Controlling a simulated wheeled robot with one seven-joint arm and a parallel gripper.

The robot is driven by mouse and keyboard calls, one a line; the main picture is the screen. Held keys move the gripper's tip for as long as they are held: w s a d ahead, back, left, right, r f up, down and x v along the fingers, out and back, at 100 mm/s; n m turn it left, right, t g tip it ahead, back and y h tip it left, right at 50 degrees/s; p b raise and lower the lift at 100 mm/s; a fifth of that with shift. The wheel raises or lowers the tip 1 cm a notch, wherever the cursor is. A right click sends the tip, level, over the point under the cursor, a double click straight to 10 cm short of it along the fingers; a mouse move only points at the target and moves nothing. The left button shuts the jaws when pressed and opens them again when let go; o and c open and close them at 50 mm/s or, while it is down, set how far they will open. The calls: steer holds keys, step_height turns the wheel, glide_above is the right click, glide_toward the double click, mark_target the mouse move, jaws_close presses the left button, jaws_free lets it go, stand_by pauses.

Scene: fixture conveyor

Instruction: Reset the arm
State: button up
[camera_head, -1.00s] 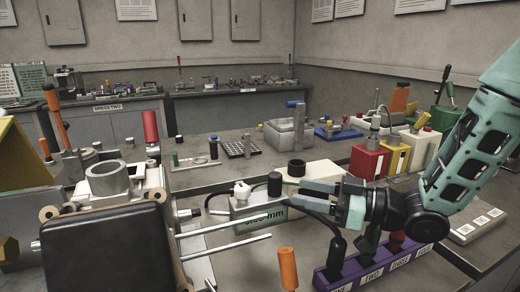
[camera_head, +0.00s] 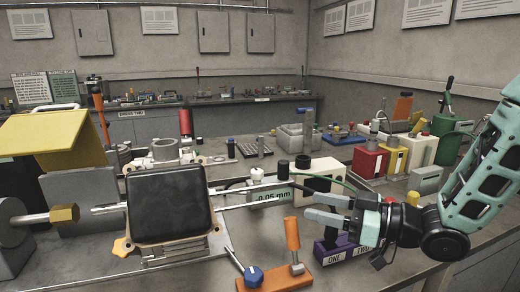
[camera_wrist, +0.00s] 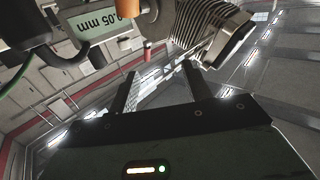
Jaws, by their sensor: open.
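My gripper (camera_head: 308,207) is at the right of centre in the head view, at the end of my teal arm, pointing left with its two fingers apart and nothing between them. It is above the bench, in front of the grey gauge with the "-0.05 mm" display (camera_head: 272,196). In the wrist view the two dark fingers of my gripper (camera_wrist: 160,88) stand apart with empty space between them. The same display (camera_wrist: 105,25) shows upside down at the top left there.
A fixture with a black block (camera_head: 170,205) stands left of my gripper. An orange clamp handle (camera_head: 292,234) rises just below the fingers. A purple numbered block (camera_head: 340,252) lies under my wrist. Red (camera_head: 369,161) and yellow boxes stand behind.

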step_height(320, 180, down, 4)
steer(key=a+m+h, duration=0.1)
steer(key=a+h, duration=0.1)
steer(key=h, duration=0.4)
steer(key=s+d+m+g+h, duration=0.2)
steer(key=s+g+h, duration=0.2)
steer(key=s, duration=0.7)
steer(key=s+d+m+g+h+p, duration=0.1)
steer(key=s+h, duration=0.4)
steer(key=s, duration=0.7)
steer(key=m+g, duration=0.1)
steer(key=g, duration=0.1)
steer(key=shift+s+d+r+g, duration=0.15)
steer(key=shift+s+d+g, duration=0.1)
steer(key=shift+d+g, duration=0.15)
